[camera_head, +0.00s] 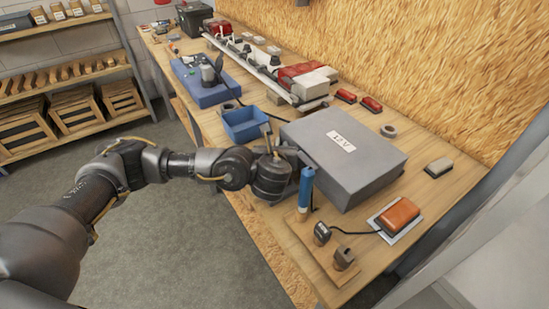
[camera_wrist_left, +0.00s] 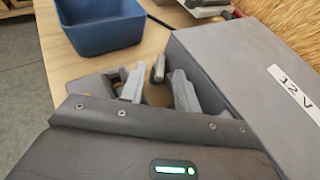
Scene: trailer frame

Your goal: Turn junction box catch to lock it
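The junction box is a grey, flat-lidded box (camera_head: 345,150) with a "12V" label, standing on the workbench; it also fills the right of the left wrist view (camera_wrist_left: 255,85). In the head view my wrist hides most of this side. My right gripper is not in view.
A blue open bin (camera_head: 245,123) stands just beyond my left gripper. A blue-handled tool (camera_head: 305,188), an orange device (camera_head: 399,215) and its black cable are near the front of the bench (camera_head: 440,190). The chipboard wall (camera_head: 420,70) rises behind.

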